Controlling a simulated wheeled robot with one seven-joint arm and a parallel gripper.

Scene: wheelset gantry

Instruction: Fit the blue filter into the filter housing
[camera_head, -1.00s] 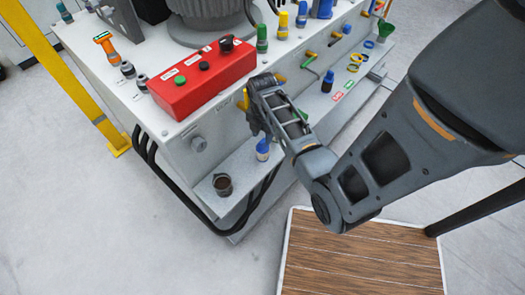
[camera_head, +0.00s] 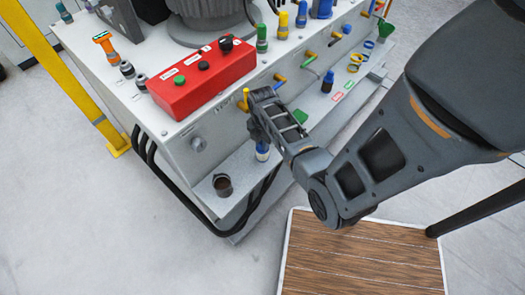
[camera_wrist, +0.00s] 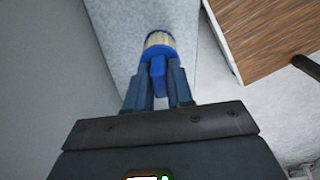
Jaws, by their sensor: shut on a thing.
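The blue filter (camera_head: 262,152) stands upright on the pale lower ledge of the machine, partly hidden by my gripper. In the wrist view the filter (camera_wrist: 160,42) shows a blue end, a tan band and a blue grip tab. My gripper (camera_head: 261,138) is above it; in the wrist view my gripper's two fingers (camera_wrist: 158,88) are shut on the tab. Whether the filter still touches the ledge is hard to tell. A dark, open-topped round cup (camera_head: 222,185), which looks like the filter housing, stands on the same ledge to the left of the filter, apart from it.
A red control box (camera_head: 203,78) sits on the machine top above the ledge. Yellow-handled levers (camera_head: 280,78) stick out of the front face near my gripper. Black hoses (camera_head: 150,160) run round the left corner. The ledge between filter and cup is clear.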

